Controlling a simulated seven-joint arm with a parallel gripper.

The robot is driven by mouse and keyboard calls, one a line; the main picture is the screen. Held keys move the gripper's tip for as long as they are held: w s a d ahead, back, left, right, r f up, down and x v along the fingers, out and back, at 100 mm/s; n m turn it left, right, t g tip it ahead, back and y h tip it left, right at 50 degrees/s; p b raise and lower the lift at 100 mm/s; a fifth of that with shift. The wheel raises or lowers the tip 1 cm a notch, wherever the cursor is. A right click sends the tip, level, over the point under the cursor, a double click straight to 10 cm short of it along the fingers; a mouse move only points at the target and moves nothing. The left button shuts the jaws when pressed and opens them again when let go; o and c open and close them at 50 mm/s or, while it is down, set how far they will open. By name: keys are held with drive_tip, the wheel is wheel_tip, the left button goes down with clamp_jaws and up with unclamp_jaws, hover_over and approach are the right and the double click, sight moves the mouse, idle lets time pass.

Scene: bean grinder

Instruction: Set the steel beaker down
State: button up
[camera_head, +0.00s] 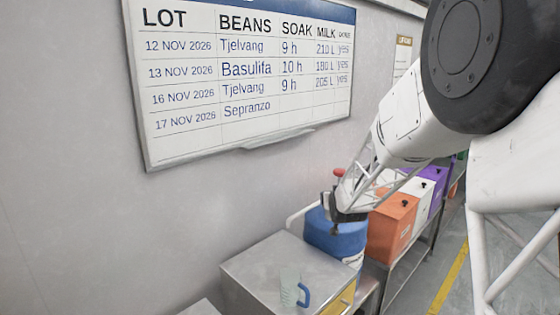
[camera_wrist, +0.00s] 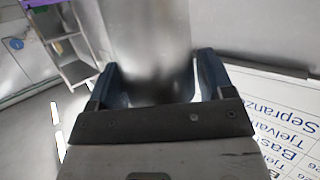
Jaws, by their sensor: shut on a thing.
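My gripper (camera_head: 340,208) is above the blue container in the head view. In the wrist view its two dark blue fingers (camera_wrist: 158,88) are shut on the steel beaker (camera_wrist: 150,40), a grey, blurred, shiny wall that rises between them. I cannot make out the beaker in the head view, and its base and contents are hidden in both views.
Orange (camera_head: 390,228), white and purple boxes line the shelf beyond. A whiteboard (camera_head: 240,70) hangs on the wall.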

drive_tip(key=shift+w+a+r, duration=0.2)
drive_tip(key=shift+w+r, duration=0.05)
drive_tip(key=shift+r, duration=0.05)
drive_tip(key=shift+w+f, duration=0.1)
drive_tip(key=shift+f, duration=0.05)
idle(1.6)
drive_tip(key=shift+w+a+f+n+y, duration=0.15)
drive_tip(key=shift+f+n+y, duration=0.15)
drive_tip(key=shift+n+y, duration=0.1)
drive_tip(key=shift+w+a+f+n+y, duration=0.1)
drive_tip(key=shift+a+f+n+y, duration=0.05)
drive_tip(key=shift+f+n+y, duration=0.2)
drive_tip(key=shift+a+f+n+g+y, duration=0.25)
drive_tip(key=shift+a+f+n+y, duration=0.2)
drive_tip(key=shift+f+n+y, duration=0.35)
drive_tip(key=shift+a+f+n+g+y, duration=0.25)
drive_tip(key=shift+a+f+n+y, duration=0.25)
drive_tip(key=shift+y, duration=0.35)
drive_tip(key=s+a+f+n+g+y, duration=0.4)
drive_tip(key=f+n+y, duration=0.2)
drive_tip(key=f, duration=0.2)
drive_tip(key=shift+w+a+f+n+g+y, duration=0.1)
drive_tip(key=shift+w+a+n+g+y, duration=0.3)
drive_tip(key=shift+a, duration=1.05)
drive_tip(key=shift+w+a+f+n+g+y, duration=0.15)
drive_tip(key=shift+w+a+n+g, duration=0.3)
drive_tip(key=shift+a, duration=1)
drive_tip(key=shift+w+a+r+n+g+y, duration=0.1)
drive_tip(key=shift+a+n+g+y, duration=0.35)
drive_tip(key=shift+a, duration=1)
